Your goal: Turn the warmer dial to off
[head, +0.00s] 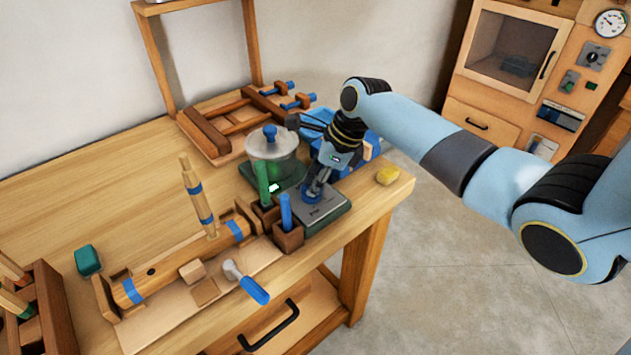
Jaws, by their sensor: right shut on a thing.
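The warmer (329,208) is a flat green-based unit with a grey top plate near the right end of the wooden bench. I cannot read the dial's setting from here. A glass pot with a blue-knobbed lid (270,145) stands on the warmer's rear left part. My left gripper is not in view.
A blue bin (318,121) is behind my right gripper. A wooden clamp frame (222,118) is at the back.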

